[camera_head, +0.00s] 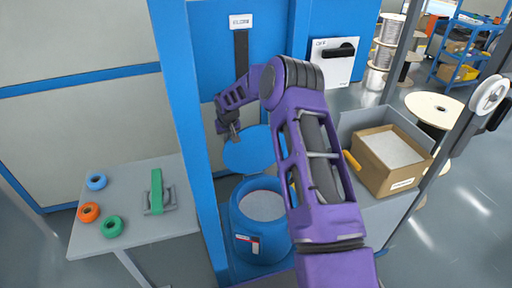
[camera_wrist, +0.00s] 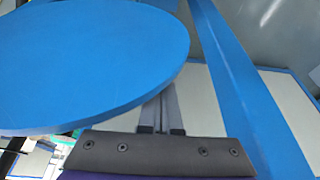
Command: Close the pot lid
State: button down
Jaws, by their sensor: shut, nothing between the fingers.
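The blue pot (camera_head: 274,238) stands below my arm with its top uncovered, and pale material shows inside. Its round blue lid (camera_head: 248,150) is raised, tilted up behind the pot's opening. My gripper (camera_head: 231,134) is shut and empty at the upper left edge of the lid. In the wrist view the lid (camera_wrist: 90,60) fills the upper left, and the shut fingers (camera_wrist: 160,115) reach up beside its lower right edge, with their tips partly hidden behind it. Whether the fingers touch the lid I cannot tell.
Blue posts (camera_head: 187,120) flank the pot's bay. A grey table (camera_head: 150,222) at left holds coloured rings and a green-handled tool (camera_head: 157,192). A cardboard box (camera_head: 388,165) sits on the right-hand table. A switch panel (camera_head: 333,62) is on the back wall.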

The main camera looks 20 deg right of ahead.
aim_at(230, 145)
jog(key=shift+s, duration=0.15)
jog(key=shift+s+b, duration=0.4)
jog(key=shift+s, duration=1.2)
jog(key=shift+s+f+b, duration=0.25)
jog(key=shift+s+b, duration=0.1)
jog(key=shift+s, duration=0.5)
jog(key=shift+s+f+b, duration=0.2)
jog(key=shift+s+b, duration=0.1)
jog(key=shift+s, duration=0.5)
jog(key=s+f+b, duration=0.1)
jog(key=s+f, duration=1)
jog(key=f, duration=0.2)
jog(key=shift+s+b, duration=0.15)
jog(key=shift+b, duration=0.15)
jog(key=shift+r, duration=0.1)
notch_tip(230, 145, up, 9)
jog(key=p, duration=0.5)
jog(key=shift+p, duration=0.35)
